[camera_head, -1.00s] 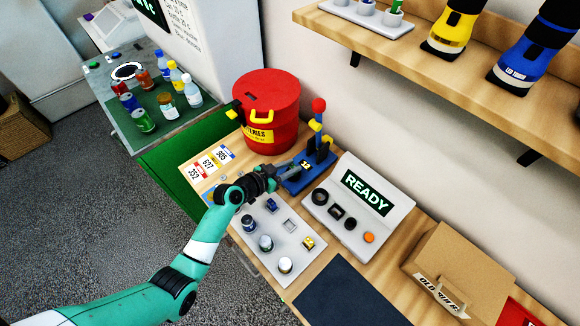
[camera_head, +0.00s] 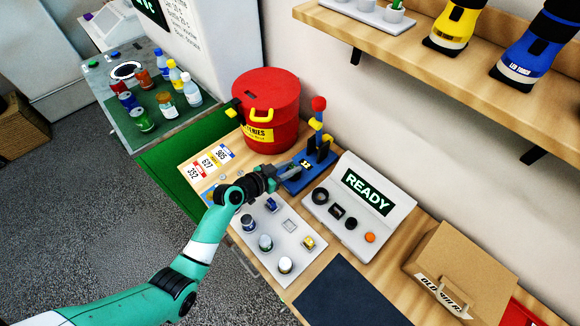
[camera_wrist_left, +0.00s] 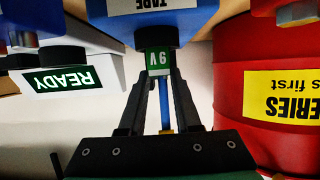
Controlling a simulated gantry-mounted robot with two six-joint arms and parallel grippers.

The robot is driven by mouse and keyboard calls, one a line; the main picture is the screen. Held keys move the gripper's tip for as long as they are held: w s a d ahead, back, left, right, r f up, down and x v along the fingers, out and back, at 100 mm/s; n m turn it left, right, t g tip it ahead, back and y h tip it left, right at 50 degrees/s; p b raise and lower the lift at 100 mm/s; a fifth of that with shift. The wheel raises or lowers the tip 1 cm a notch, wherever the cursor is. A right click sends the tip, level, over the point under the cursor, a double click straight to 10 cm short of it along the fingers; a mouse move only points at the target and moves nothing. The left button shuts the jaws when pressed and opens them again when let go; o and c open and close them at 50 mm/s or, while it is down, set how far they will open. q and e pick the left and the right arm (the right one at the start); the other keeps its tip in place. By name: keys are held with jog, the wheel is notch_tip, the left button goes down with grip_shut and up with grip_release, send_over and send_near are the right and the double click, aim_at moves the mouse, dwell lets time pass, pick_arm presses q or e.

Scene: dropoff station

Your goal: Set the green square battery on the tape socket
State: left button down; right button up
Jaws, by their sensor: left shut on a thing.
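The green square battery, marked 9V (camera_wrist_left: 159,61), is between the fingertips of my left gripper in the left wrist view. My left gripper (camera_head: 284,172) is shut on it, low in front of the blue stand (camera_head: 320,157) with the red knob. In the wrist view, a blue body (camera_wrist_left: 110,22) bears an upside-down TAPE label (camera_wrist_left: 152,4), with dark round parts beside the battery. I cannot tell whether the battery touches the socket, which does not show clearly. In the head view the battery is too small to make out. My right gripper is not in view.
The red batteries bin (camera_head: 270,110) stands just behind my left gripper. The READY tester (camera_head: 340,218) is to the right. A grey tray (camera_head: 272,227) with several batteries lies in front. A dark mat (camera_head: 350,295) and a cardboard box (camera_head: 460,275) are farther right.

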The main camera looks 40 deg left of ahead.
pick_arm(q)
jog(key=shift+f, duration=0.3)
jog(key=c, duration=0.9)
grip_release()
jog(key=shift+p+v, duration=0.75)
jog(key=shift+v, duration=0.6)
jog(key=p+v, duration=0.3)
jog(key=v, duration=0.5)
jog(key=shift+s+r, duration=0.1)
